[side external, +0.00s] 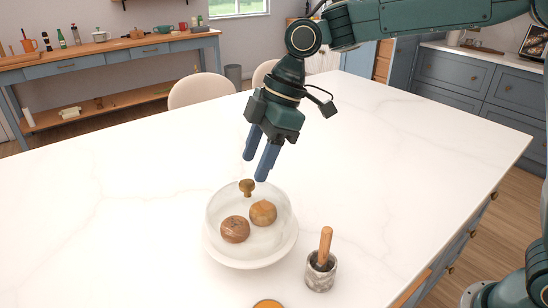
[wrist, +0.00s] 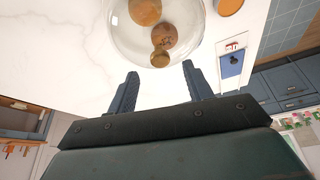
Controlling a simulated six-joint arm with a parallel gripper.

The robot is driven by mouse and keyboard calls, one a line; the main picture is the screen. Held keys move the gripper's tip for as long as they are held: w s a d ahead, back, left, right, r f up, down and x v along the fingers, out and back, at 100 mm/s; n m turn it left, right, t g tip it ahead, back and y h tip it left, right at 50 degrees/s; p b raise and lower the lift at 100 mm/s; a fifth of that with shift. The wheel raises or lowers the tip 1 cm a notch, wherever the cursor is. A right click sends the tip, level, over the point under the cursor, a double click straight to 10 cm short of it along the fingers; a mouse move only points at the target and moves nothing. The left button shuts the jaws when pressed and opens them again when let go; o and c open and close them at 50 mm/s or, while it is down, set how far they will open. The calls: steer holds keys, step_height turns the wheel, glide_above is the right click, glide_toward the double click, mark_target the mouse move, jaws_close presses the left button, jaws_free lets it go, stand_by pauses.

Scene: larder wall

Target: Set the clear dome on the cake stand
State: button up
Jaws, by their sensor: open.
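The clear dome (side external: 279,193) is over the white cake stand (side external: 250,262) in the side view, with two brown round baked items (side external: 235,229) showing through it. The dome has a brass-coloured knob (side external: 247,187) on top. The dome also shows at the top of the wrist view (wrist: 122,38), with its knob (wrist: 160,57) near its lower edge. My gripper (side external: 256,168) is open and empty, its two blue fingers pointing down just above and beside the knob, apart from it. In the wrist view the fingertips (wrist: 158,68) are spread with nothing between them.
A stone mortar with a wooden pestle (side external: 321,270) stands right of the cake stand. An orange-brown round thing (side external: 267,303) is cut off at the front edge. The white marble counter (side external: 110,210) is clear at left. Chairs (side external: 200,90) stand behind it.

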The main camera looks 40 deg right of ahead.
steer(key=v, duration=0.9)
steer(key=shift+d+r, duration=0.2)
steer(key=shift+r, duration=0.05)
steer(key=shift+s, duration=0.1)
steer(key=s+d+m+t+h, duration=0.1)
steer(key=s+d+m+t, duration=0.2)
steer(key=s+d+m, duration=0.7)
steer(key=s+d+f+m+h, duration=0.1)
steer(key=s+d+f+m, duration=0.1)
steer(key=s, duration=0.5)
steer(key=s+d+f+m+t+h, duration=0.1)
steer(key=s+d+f+m+h, duration=0.1)
steer(key=s+d+f, duration=0.3)
steer(key=shift+s+d+f+m, duration=0.2)
steer(key=shift+s+d+m, duration=0.3)
steer(key=shift+s+d, duration=0.5)
